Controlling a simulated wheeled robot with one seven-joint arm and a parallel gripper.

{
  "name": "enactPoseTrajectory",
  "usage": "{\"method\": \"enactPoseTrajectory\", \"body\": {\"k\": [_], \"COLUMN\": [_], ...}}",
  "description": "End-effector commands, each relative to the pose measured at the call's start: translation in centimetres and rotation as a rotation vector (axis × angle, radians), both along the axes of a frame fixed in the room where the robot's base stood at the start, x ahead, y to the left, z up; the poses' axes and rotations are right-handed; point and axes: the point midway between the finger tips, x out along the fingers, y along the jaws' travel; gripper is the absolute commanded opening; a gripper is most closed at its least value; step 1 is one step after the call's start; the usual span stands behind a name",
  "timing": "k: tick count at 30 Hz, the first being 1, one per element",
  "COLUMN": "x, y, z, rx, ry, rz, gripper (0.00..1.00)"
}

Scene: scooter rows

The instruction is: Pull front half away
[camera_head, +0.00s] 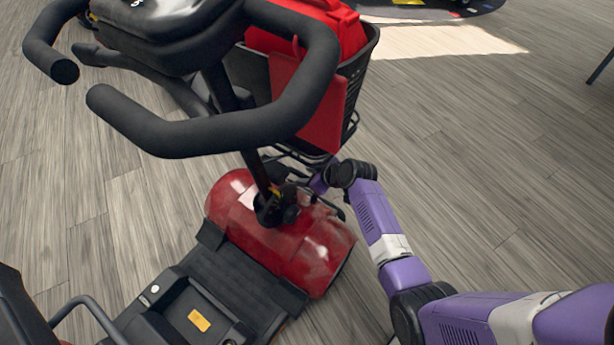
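A red and black mobility scooter fills the left and middle of the head view. Its front half (285,235) has a glossy red shroud, a dark steering column (228,95), black looped handlebars (200,135) and a front basket (360,75). The rear half (190,300) has a black deck, partly cut off at the bottom left. My purple arm reaches in from the bottom right to the column's base. My gripper (318,183) is at its end, beside the shroud's top and below the basket. Its fingers are small and partly hidden, so I cannot tell whether they touch or hold anything.
A red bag or case (310,28) sits in the basket. The wooden floor (490,150) to the right is clear. A dark round mat (420,10) lies at the top, and a thin dark leg (600,67) stands at the right edge.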

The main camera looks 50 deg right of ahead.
Motion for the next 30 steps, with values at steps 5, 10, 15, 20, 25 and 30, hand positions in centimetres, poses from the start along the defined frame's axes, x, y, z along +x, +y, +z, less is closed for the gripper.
{"method": "enactPoseTrajectory", "body": {"k": [5, 10, 15, 20, 25, 30], "x": [-0.02, -0.04, -0.04, -0.05, -0.06, -0.06], "y": [0.00, 0.00, -0.01, -0.01, -0.01, -0.01], "z": [0.01, 0.01, 0.00, -0.01, 0.00, -0.01], "rx": [0.000, 0.001, 0.001, 0.001, 0.001, 0.001], "ry": [0.000, 0.000, 0.000, 0.000, 0.000, 0.000], "rz": [0.000, -0.001, -0.001, -0.001, -0.001, -0.001], "gripper": [0.08, 0.00, 0.00, 0.00, 0.00, 0.00]}}
